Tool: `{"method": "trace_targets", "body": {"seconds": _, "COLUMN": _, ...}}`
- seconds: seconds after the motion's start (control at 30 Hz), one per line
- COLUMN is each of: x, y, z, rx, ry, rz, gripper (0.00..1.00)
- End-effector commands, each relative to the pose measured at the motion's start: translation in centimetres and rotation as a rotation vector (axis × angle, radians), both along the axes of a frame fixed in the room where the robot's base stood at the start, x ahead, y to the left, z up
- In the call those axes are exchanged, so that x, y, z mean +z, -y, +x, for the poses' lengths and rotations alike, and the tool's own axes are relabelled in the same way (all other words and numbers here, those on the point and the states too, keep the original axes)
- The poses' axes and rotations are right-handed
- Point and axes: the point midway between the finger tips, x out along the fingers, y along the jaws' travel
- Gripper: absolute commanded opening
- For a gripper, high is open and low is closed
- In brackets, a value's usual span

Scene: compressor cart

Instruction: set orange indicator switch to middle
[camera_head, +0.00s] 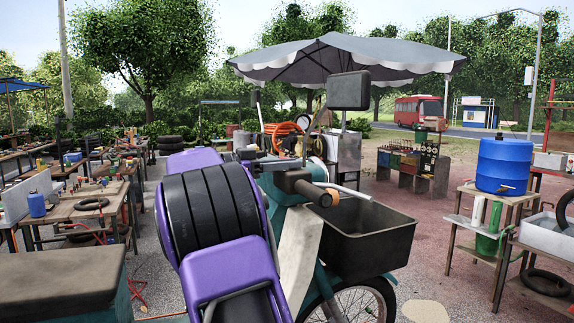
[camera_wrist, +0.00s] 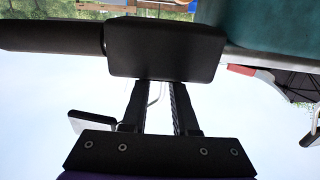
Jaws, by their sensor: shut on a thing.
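My gripper (camera_wrist: 157,84) shows in the wrist view. Its two black fingers are close together and reach up to a black control block (camera_wrist: 165,52) on the handlebar. The fingertips meet the block's lower edge in the picture. They are shut on a small part there, which the block hides; no orange shows at this spot. My purple arm hides much of the handlebar's left side in that view.
A dark mirror (camera_head: 349,91) stands above the handlebar. A black front basket (camera_head: 366,240) is to its right. A table with a blue barrel (camera_head: 503,164) stands at right.

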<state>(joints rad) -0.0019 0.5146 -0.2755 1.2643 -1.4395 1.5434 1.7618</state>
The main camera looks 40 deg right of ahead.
Motion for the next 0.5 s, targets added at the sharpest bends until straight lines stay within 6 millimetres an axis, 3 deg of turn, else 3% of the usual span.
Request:
{"method": "trace_targets", "body": {"seconds": 0.27, "x": 0.01, "y": 0.0, "z": -0.02, "rx": -0.001, "ry": 0.003, "rz": 0.009, "gripper": 0.0}}
{"method": "trace_targets", "body": {"seconds": 0.5, "x": 0.4, "y": 0.16, "z": -0.07, "rx": -0.003, "ry": 0.037, "rz": 0.143, "gripper": 0.0}}
